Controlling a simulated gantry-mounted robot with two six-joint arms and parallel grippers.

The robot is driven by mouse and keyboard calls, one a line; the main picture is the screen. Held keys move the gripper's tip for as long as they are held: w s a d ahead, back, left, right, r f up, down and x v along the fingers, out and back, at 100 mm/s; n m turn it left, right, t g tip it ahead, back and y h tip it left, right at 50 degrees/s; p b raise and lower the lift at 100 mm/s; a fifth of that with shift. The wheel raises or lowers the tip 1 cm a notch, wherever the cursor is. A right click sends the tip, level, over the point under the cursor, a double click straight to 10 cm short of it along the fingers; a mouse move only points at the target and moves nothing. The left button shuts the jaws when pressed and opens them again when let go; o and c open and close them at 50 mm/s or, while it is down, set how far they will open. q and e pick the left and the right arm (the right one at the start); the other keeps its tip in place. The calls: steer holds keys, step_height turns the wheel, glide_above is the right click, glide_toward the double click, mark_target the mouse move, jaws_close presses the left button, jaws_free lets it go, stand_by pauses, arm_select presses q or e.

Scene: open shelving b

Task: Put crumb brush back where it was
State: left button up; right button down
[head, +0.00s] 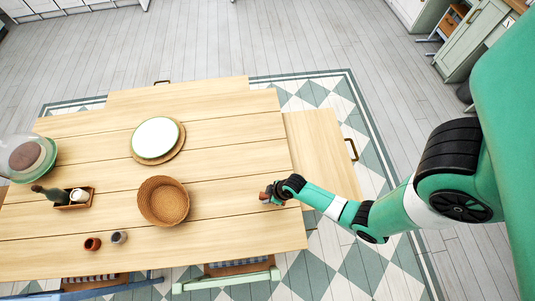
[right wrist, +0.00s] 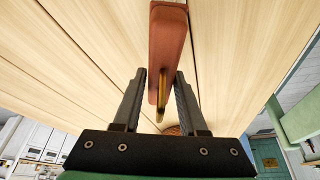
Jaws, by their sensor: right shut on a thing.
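The crumb brush is a reddish-brown, narrow block with a golden strip along its edge. It shows large in the right wrist view (right wrist: 167,48) and as a small brown piece in the head view (head: 265,196). My right gripper (head: 275,191) is shut on it, with one dark finger on each side in the right wrist view (right wrist: 160,90). The brush is over the right end of the wooden table (head: 230,230). I cannot tell whether it touches the tabletop. My left gripper is not in view.
A woven basket (head: 164,201) stands left of my right gripper. A white plate on a round mat (head: 155,138), a small wooden tray with a bottle (head: 75,204), two small cups (head: 93,243) and a glass dome (head: 22,158) are farther left. Bare tabletop lies between basket and gripper.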

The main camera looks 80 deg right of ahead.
steer(key=shift+f+b, duration=0.5)
steer(key=shift+f, duration=1.05)
steer(key=shift+w, duration=0.1)
steer(key=shift+f, duration=0.15)
steer(key=shift+c, duration=2.2)
jaws_free()
steer(key=p+v, duration=0.7)
steer(key=v, duration=0.4)
steer(key=shift+d+r, duration=0.1)
steer(key=shift+r, duration=0.25)
steer(key=shift+s+r+p, duration=0.3)
steer(key=shift+p, duration=0.25)
